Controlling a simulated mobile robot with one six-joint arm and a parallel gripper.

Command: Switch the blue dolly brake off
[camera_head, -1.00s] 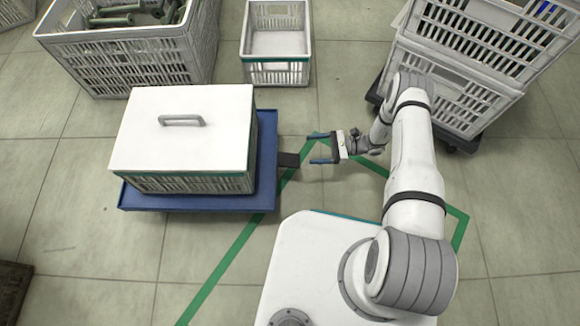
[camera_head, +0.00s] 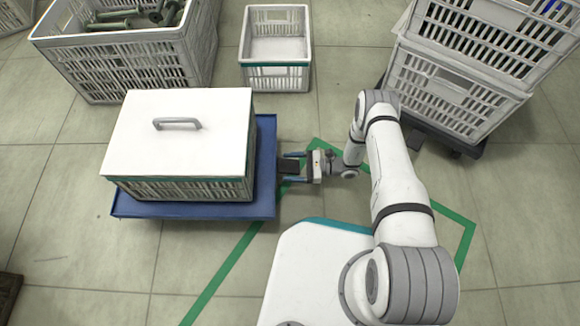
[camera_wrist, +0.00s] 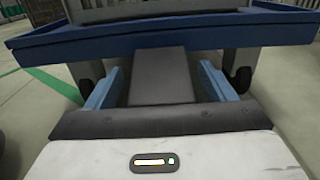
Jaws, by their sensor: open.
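The blue dolly (camera_head: 200,209) stands on the floor at left with a lidded white crate (camera_head: 185,130) on it. Its dark brake pedal (camera_head: 289,166) sticks out from the right side. In the wrist view the pedal (camera_wrist: 162,75) is a flat dark plate below the dolly's blue edge (camera_wrist: 160,32). My gripper (camera_head: 293,166) is open, with one blue finger on each side of the pedal. The wrist view shows my gripper (camera_wrist: 160,88) with gaps between both fingers and the pedal. I cannot tell the fingers' exact height against it.
An empty white crate (camera_head: 275,77) stands at the back middle. A large crate (camera_head: 130,65) with green bobbins is at back left. Stacked crates (camera_head: 455,92) stand on a dark dolly at back right. Green tape (camera_head: 225,265) marks the floor, which is clear in front of the blue dolly.

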